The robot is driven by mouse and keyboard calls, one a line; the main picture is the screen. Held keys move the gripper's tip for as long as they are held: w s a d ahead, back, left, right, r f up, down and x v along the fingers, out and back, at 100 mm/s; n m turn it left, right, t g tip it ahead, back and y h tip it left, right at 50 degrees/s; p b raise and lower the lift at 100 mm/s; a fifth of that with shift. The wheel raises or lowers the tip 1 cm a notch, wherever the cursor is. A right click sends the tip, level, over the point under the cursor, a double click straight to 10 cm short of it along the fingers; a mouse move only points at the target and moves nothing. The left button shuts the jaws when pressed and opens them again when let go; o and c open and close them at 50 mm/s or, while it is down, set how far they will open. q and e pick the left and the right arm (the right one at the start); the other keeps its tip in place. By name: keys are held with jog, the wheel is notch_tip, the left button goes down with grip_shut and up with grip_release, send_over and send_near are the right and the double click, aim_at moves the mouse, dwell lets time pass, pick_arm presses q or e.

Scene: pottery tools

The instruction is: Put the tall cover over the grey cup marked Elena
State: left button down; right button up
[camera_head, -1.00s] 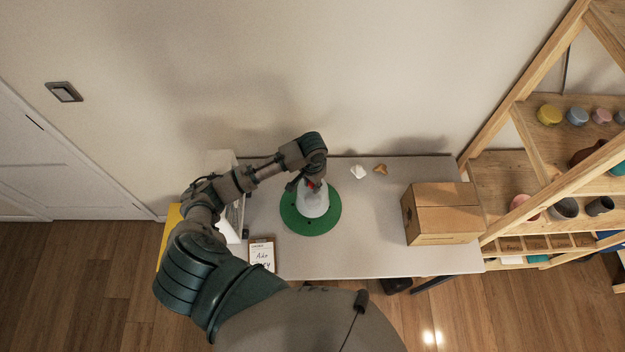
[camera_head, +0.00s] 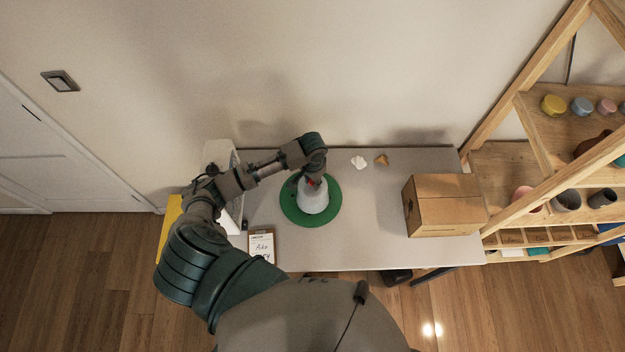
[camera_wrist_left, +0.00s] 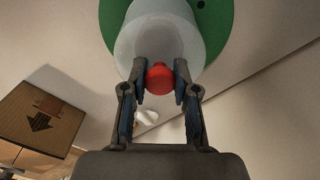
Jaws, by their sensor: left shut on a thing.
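The tall cover (camera_head: 314,198) is a pale, translucent dome with a red knob on top. It stands over the round green mat (camera_head: 291,212) on the grey table. My left gripper (camera_head: 311,180) is shut on the red knob from above. The left wrist view shows the knob (camera_wrist_left: 160,77) between both fingertips, with the pale cover (camera_wrist_left: 155,35) beyond it. The grey cup marked Elena cannot be made out; anything under the cover is hidden. I cannot tell if the cover's rim touches the mat. My right gripper is not in view.
A cardboard box (camera_head: 440,207) stands at the table's right. A clipboard (camera_head: 262,246) lies at the front left. Small white (camera_head: 359,162) and brown (camera_head: 382,160) pieces lie at the back. A wooden shelf (camera_head: 500,170) with several pots stands at the right. The table between mat and box is clear.

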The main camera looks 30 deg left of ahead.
pick_arm(q)
jog(key=c, duration=0.8)
grip_release()
notch_tip(320, 180, up, 12)
jog(key=shift+f, duration=0.1)
